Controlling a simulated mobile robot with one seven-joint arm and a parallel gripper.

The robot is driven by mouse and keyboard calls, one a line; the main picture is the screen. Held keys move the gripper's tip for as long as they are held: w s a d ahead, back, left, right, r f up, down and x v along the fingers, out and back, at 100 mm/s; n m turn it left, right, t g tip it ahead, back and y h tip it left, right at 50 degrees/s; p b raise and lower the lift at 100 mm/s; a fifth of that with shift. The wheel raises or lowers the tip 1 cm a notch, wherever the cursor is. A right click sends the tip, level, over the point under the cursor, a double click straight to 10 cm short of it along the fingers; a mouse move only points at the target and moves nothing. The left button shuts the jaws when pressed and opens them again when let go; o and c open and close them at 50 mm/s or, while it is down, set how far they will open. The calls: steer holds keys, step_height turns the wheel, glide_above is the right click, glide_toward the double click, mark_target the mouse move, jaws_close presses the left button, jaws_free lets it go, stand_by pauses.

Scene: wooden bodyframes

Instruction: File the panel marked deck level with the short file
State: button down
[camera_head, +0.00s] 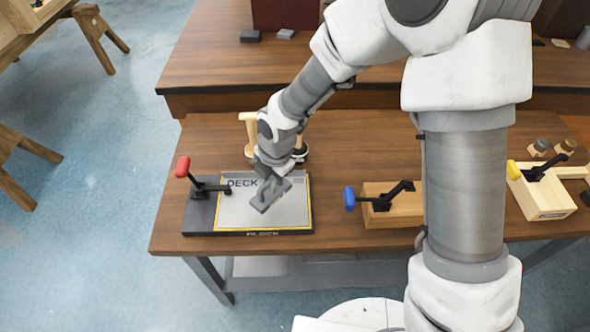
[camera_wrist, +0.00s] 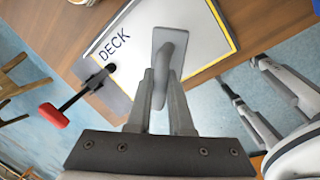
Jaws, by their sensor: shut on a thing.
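The panel marked DECK (camera_head: 236,213) is a light grey sheet with a yellow border, lying flat on a dark base (camera_head: 199,218) at the table's left front. It also shows in the wrist view (camera_wrist: 200,28). My gripper (camera_head: 273,178) is over the panel's right half, and its fingers (camera_wrist: 163,82) are shut on a grey tool, which I take to be the short file (camera_wrist: 170,42). The file's flat, rounded-cornered plate also shows over the panel in the head view (camera_head: 270,195). I cannot tell whether it touches the panel. My arm and the file hide part of the panel.
A red-handled clamp (camera_head: 198,184) is at the panel's left edge. A blue-handled clamp on a wooden block (camera_head: 393,207) stands to the right, and a yellow-handled one (camera_head: 540,185) further right. A wooden-handled item (camera_head: 248,128) stands behind the panel.

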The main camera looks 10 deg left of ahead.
step_height(320, 180, up, 2)
steer(key=shift+p, duration=0.45)
steer(key=s+d+r+p, duration=0.1)
steer(key=s+d+r, duration=0.1)
steer(key=s+d, duration=0.3)
steer(key=shift+s+d+p, duration=0.25)
steer(key=shift+s+p, duration=0.15)
steer(key=shift+s, duration=0.65)
